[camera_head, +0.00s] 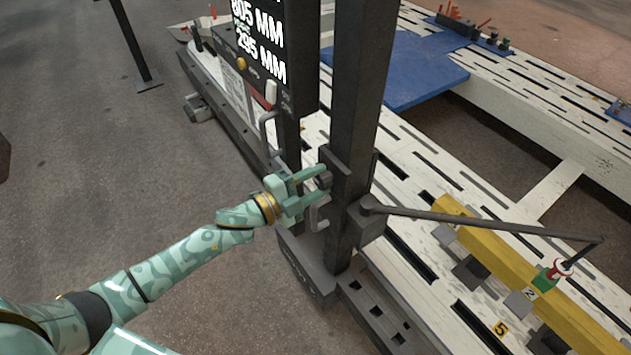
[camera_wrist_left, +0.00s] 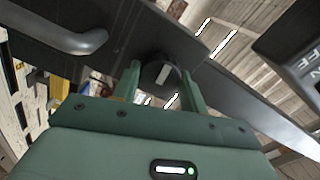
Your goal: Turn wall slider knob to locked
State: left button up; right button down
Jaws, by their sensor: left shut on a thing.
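A dark round knob (camera_wrist_left: 160,74) with a pale mark on its face sits on a dark slider plate on the upright post (camera_head: 358,110). The knob also shows in the head view (camera_head: 324,180), partly hidden by my fingers. My left gripper (camera_head: 318,181) reaches in from the left and is shut on the knob. In the left wrist view its two green fingers (camera_wrist_left: 160,82) stand on either side of the knob, and the pale mark runs at a slant. The locked marking is not readable. My right gripper is not in view.
A display panel (camera_head: 262,45) with white digits stands left of the post. A grey handle (camera_head: 268,130) is close to my gripper, and a dark arm (camera_head: 480,219) extends right from the post. The white slotted bench (camera_head: 430,160) carries a yellow beam (camera_head: 480,250).

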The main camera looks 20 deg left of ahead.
pick_arm(q)
jog(key=shift+m, duration=0.6)
jog(key=o, duration=1)
jog(key=p+v, duration=0.1)
jog(key=v, duration=1.5)
jog(key=shift+s+a+f, duration=0.15)
